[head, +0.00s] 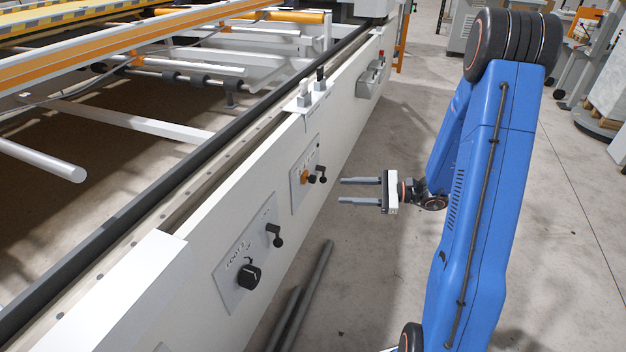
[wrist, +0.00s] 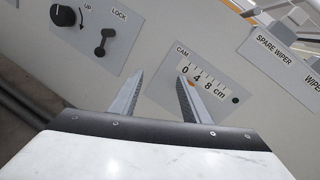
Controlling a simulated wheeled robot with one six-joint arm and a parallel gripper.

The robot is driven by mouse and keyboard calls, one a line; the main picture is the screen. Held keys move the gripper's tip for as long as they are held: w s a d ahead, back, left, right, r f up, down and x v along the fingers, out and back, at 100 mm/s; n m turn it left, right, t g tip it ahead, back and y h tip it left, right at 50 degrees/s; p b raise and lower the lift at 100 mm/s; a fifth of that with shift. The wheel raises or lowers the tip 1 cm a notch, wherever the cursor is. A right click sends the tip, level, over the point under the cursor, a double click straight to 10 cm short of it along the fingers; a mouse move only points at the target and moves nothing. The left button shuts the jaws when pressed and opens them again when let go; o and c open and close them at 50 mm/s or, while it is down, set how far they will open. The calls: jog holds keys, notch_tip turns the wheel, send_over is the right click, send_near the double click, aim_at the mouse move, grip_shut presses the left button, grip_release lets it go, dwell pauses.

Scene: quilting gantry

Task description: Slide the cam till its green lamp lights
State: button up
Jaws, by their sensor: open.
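The plate labelled CAM (wrist: 165,93) with a 0-4-8 cm scale is on the white side panel. A bit of orange (wrist: 190,80) shows beside my right finger in the wrist view, mostly hidden. A small round dark spot (wrist: 235,100), perhaps the lamp, shows no green. My gripper (head: 341,190) is open and empty, apart from the plate, its fingers pointing at the panel. Its fingers also frame part of the plate in the wrist view (wrist: 161,75).
A FOOT plate with a black dial (head: 249,276) and a LOCK lever (head: 275,237) is on the panel, nearer. Grey rods (head: 305,297) lie along the panel's foot.

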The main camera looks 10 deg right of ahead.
aim_at(313, 179)
jog(key=w+d+f+m+t, duration=0.4)
jog(key=d+f, duration=0.1)
jog(key=d, duration=0.1)
jog(key=shift+h, duration=0.4)
jog(key=x, duration=1.7)
jog(key=shift+w+a+r, duration=0.1)
jog(key=shift+a, duration=0.25)
jog(key=shift+c, duration=0.3)
